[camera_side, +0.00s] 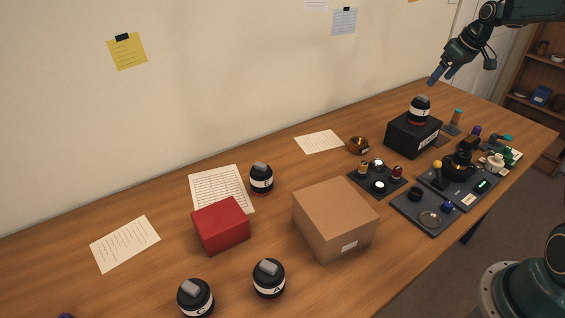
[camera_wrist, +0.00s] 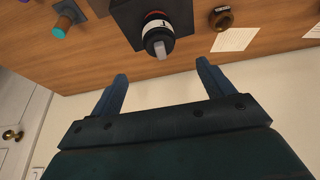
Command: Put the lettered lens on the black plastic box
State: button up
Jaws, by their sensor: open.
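A black lens with a pale lettered band, which looks like a T (camera_side: 419,110), stands upright on top of the black plastic box (camera_side: 405,136). The same lens (camera_wrist: 158,35) and box (camera_wrist: 127,14) show in the wrist view. My gripper (camera_side: 439,77) is open and empty, above and apart from the lens; its two blue fingers (camera_wrist: 162,70) are spread with nothing between them. Other lettered lenses stand on the table: a C lens (camera_side: 195,299), an A lens (camera_side: 268,279), and one behind the red box (camera_side: 261,179) whose letter I cannot read.
A cardboard box (camera_side: 335,220) and a red box (camera_side: 220,225) stand mid-table. Dark trays with small parts (camera_side: 427,212) crowd the right, near a brown ring (camera_side: 358,145). Paper sheets (camera_side: 124,243) lie flat. The wall runs along the back.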

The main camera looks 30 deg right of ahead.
dwell(0.3)
jog(key=s+a+r, duration=0.3)
jog(key=a+r, duration=0.1)
jog(key=a, duration=0.4)
jog(key=s+a+r, duration=0.2)
jog(key=a+r, duration=0.2)
jog(key=a, duration=0.4)
jog(key=s+a+r, duration=0.3)
jog(key=a+r, duration=0.1)
jog(key=a, duration=0.4)
jog(key=s+a+f, duration=0.2)
jog(key=s+a, duration=0.4)
jog(key=s, duration=0.4)
jog(key=s+a+f+t, duration=0.1)
jog(key=s+a+f, duration=0.1)
jog(key=s+a, duration=0.5)
jog(key=s, duration=0.3)
jog(key=shift+s+f, duration=0.4)
